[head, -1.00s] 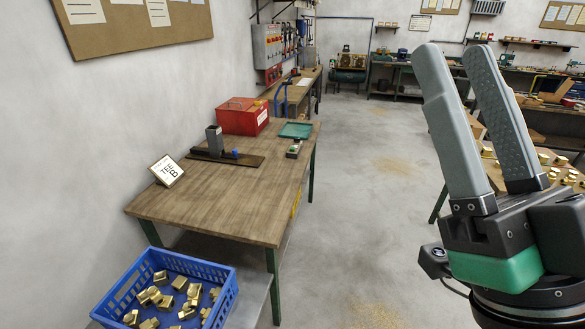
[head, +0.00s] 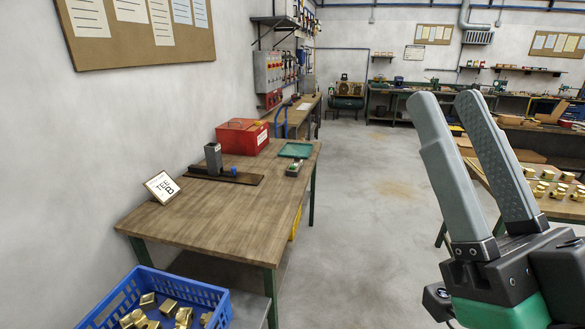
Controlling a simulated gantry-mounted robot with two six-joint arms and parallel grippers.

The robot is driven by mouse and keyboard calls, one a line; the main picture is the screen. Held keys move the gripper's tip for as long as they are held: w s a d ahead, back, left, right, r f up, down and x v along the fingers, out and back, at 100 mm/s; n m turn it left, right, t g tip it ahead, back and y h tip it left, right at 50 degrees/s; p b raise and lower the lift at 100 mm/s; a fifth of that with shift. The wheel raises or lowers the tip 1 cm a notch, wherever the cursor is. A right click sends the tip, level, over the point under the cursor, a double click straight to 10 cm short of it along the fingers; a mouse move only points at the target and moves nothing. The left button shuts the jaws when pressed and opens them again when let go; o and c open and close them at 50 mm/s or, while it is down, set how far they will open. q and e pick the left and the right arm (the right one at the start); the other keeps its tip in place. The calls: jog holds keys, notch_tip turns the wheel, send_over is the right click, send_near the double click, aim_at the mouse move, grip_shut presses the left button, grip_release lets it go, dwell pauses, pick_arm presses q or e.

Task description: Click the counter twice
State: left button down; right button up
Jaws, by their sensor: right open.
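A small dark and light device (head: 294,168), which looks like the counter, sits on the wooden workbench (head: 235,215) near its right edge, just in front of a green tray (head: 296,149). It is too small for me to read any digits. My right gripper (head: 449,97) is at the right of the view, in the foreground, its two grey fingers pointing up. It is open and empty, well apart from the counter and over the aisle in the picture. My left gripper is not in view.
A red toolbox (head: 242,137), a dark fixture with a grey upright block (head: 213,158) and a tilted card (head: 161,187) stand on the bench. A blue crate (head: 213,295) of brass pieces is below left. Another table (head: 562,208) with brass parts stands right. The aisle floor is clear.

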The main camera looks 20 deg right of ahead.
grip_shut()
dwell(1.5)
